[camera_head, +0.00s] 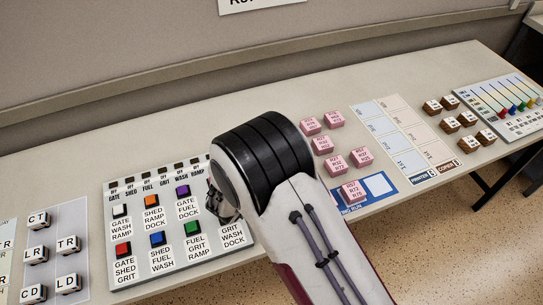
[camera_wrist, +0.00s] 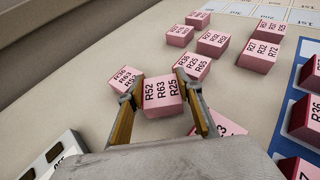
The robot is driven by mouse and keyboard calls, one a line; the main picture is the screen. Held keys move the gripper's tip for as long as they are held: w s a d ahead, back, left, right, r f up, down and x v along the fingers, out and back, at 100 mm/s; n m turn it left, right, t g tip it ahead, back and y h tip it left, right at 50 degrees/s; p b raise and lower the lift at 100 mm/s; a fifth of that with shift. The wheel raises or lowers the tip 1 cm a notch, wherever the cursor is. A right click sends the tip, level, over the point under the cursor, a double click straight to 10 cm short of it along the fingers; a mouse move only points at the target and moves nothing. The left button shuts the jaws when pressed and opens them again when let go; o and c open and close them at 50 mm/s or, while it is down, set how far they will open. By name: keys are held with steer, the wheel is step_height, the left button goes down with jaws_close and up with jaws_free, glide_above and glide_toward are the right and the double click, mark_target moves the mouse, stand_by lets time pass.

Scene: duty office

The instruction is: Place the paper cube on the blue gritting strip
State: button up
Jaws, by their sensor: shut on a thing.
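My gripper (camera_wrist: 160,98) is shut on a pink paper cube (camera_wrist: 163,97) marked R52, R63, R25, with a finger on each side of it. In the head view my arm hides the gripper's fingertips and this cube. The blue gritting strip (camera_wrist: 291,86) lies to the right of the gripper in the wrist view. It also shows right of my arm in the head view (camera_head: 396,187), with white squares on it. One pink cube (camera_head: 352,191) sits on the strip; the wrist view shows pink cubes (camera_wrist: 303,118) there. The held cube is apart from the strip.
Several other pink cubes (camera_head: 334,162) stand on the table behind the strip. One (camera_wrist: 232,129) is partly hidden by my right finger. A button panel (camera_head: 170,262) lies left of my arm. A pale card (camera_head: 405,130) and brown cubes (camera_head: 466,119) lie farther right.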

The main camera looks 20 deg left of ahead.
steer(key=shift+r, duration=4.05)
steer(key=shift+w+d, duration=0.4)
steer(key=shift+d, duration=0.05)
steer(key=w+d+m+g+h, duration=0.2)
steer(key=d+m+h, duration=0.2)
steer(key=d, duration=1.1)
steer(key=w+d+m+g+h, duration=0.2)
steer(key=d+m+h, duration=0.3)
steer(key=d, duration=1.1)
steer(key=shift+w+d+r, duration=0.15)
steer(key=shift+w, duration=0.25)
steer(key=shift+f, duration=3.15)
